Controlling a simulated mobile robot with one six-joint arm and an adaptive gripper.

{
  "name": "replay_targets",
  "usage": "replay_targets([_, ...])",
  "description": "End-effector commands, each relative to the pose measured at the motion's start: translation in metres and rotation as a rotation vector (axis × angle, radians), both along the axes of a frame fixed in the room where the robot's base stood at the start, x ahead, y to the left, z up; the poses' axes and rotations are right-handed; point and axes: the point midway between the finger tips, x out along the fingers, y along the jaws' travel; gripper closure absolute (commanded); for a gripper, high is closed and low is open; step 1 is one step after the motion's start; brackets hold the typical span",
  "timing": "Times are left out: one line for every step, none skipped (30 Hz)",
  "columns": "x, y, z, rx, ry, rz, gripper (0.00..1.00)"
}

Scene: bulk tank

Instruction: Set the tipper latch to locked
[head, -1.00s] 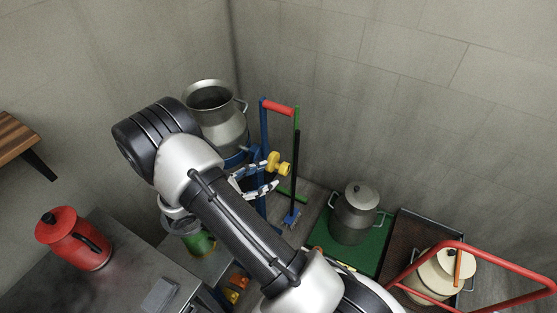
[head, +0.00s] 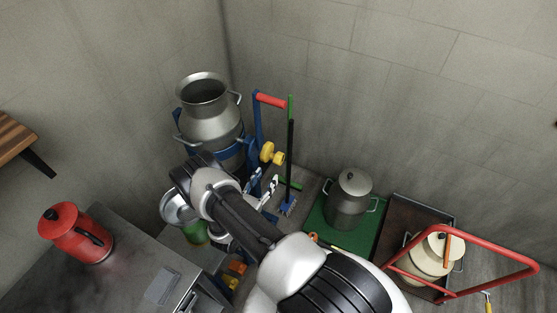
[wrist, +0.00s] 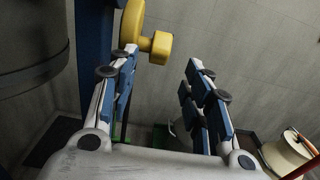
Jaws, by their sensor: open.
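The tipper is a blue frame (head: 258,120) with a red top bar (head: 270,101), holding a large steel milk can (head: 210,125) upright. A yellow two-lobed knob (head: 271,153), which looks like the tipper latch, sticks out from the frame's side. I cannot tell its setting. My gripper (head: 263,185) is open and empty, just below the knob in the head view. In the wrist view the yellow knob (wrist: 150,38) shows beyond the left fingertip, partly hidden by it, with my open gripper (wrist: 162,62) pointing past its right side. I cannot tell whether finger and knob touch.
A red kettle (head: 75,233) stands on the grey bench (head: 125,262) at left. A lidded can (head: 349,200) stands on a green mat (head: 375,238). A cream can (head: 435,262) and red-handled cart (head: 500,252) are at right. A brush (head: 290,165) stands beside the frame.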

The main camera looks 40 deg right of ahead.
Motion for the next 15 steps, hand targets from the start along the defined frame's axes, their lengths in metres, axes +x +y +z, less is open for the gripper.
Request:
replay_targets([0.004, -0.013, -0.001, 0.001, -0.003, -0.006, 0.55])
replay_targets([0.006, -0.019, -0.001, 0.001, -0.004, -0.005, 0.55])
replay_targets([0.009, -0.027, -0.001, 0.000, -0.003, -0.006, 0.55])
replay_targets([0.012, -0.033, -0.001, 0.001, -0.003, -0.006, 0.55])
replay_targets([0.015, -0.039, -0.001, 0.001, -0.003, -0.006, 0.55])
replay_targets([0.018, -0.047, -0.001, 0.001, -0.003, -0.006, 0.55])
replay_targets([0.020, -0.053, -0.001, 0.001, -0.003, -0.005, 0.55])
replay_targets([0.023, -0.058, -0.001, 0.001, -0.003, -0.006, 0.55])
replay_targets([0.026, -0.065, -0.001, 0.001, -0.003, -0.004, 0.55])
replay_targets([0.028, -0.070, -0.001, 0.001, -0.003, -0.005, 0.55])
replay_targets([0.030, -0.075, 0.000, 0.000, -0.003, -0.003, 0.55])
replay_targets([0.032, -0.080, 0.000, 0.000, -0.003, -0.004, 0.55])
replay_targets([0.034, -0.084, -0.001, 0.001, -0.003, -0.003, 0.55])
replay_targets([0.036, -0.087, -0.001, 0.001, -0.003, -0.002, 0.55])
replay_targets([0.037, -0.090, -0.001, 0.002, -0.001, -0.002, 0.55])
